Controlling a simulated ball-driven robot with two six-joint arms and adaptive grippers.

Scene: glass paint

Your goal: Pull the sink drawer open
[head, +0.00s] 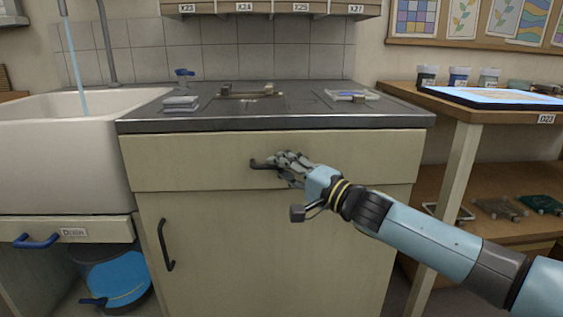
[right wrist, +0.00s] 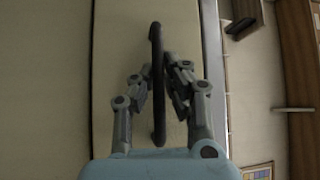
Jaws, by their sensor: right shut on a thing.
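A wide cream drawer front (head: 200,165) sits under the dark counter, with a dark bar handle (head: 259,165) at its middle. The drawer looks flush with the cabinet. My right gripper (head: 278,163) is shut on this handle. In the right wrist view the handle (right wrist: 156,120) runs between the two fingers (right wrist: 159,80), and the drawer front fills the space behind it. The right fingers hide part of the handle in the head view. My left gripper is not in view.
A white sink (head: 60,150) with running water stands left, above a labelled panel with a blue handle (head: 36,241) and a blue bin (head: 125,280). A cupboard door (head: 240,250) lies below the drawer. A wooden shelf table (head: 470,112) stands right.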

